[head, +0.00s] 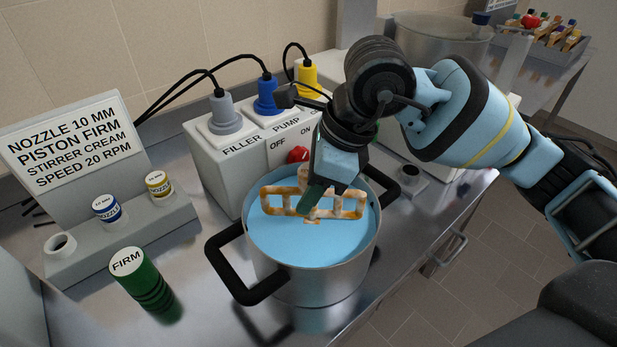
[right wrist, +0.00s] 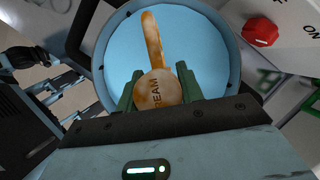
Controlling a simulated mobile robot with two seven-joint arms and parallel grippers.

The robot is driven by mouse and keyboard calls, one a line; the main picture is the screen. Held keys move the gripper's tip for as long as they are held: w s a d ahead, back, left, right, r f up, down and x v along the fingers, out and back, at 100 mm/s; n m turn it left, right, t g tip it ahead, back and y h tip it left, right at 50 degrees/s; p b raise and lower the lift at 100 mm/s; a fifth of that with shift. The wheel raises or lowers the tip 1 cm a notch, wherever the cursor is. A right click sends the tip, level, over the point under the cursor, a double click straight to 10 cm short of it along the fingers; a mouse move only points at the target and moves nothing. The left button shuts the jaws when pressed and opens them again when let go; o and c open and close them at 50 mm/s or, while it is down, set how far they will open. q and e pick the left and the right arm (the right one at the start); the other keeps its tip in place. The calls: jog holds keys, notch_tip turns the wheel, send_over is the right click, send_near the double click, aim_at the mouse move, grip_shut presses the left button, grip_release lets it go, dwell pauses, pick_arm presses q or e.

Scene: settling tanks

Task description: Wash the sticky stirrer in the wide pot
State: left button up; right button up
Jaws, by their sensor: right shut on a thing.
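The wide pot (head: 310,291) is steel with two black handles and holds blue liquid (head: 312,243). It stands on the steel bench. My right gripper (head: 314,197) points down over the pot, its green fingers shut on the stirrer (head: 348,207). The stirrer's pale open frame has brown sticky stains. It sits inside the pot's outline; I cannot tell whether its lower edge touches the liquid. My left gripper is not in view.
A filler pump box (head: 215,160) with a red knob (head: 298,155) stands behind the pot. A green "FIRM" piston (head: 142,280) stands at the left, near a sign and a rack (head: 130,238) of nozzles. A larger vessel (head: 440,38) is at the back right.

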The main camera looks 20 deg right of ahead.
jog(key=shift+f+b, duration=0.6)
jog(key=shift+f, duration=0.7)
jog(key=shift+f+b, duration=0.85)
jog(key=shift+f, duration=0.55)
jog(key=shift+a, duration=0.1)
jog(key=shift+s+a, duration=0.25)
jog(key=shift+a, duration=0.35)
jog(key=shift+d, duration=0.1)
jog(key=shift+w+d, duration=0.25)
jog(key=shift+d, duration=0.35)
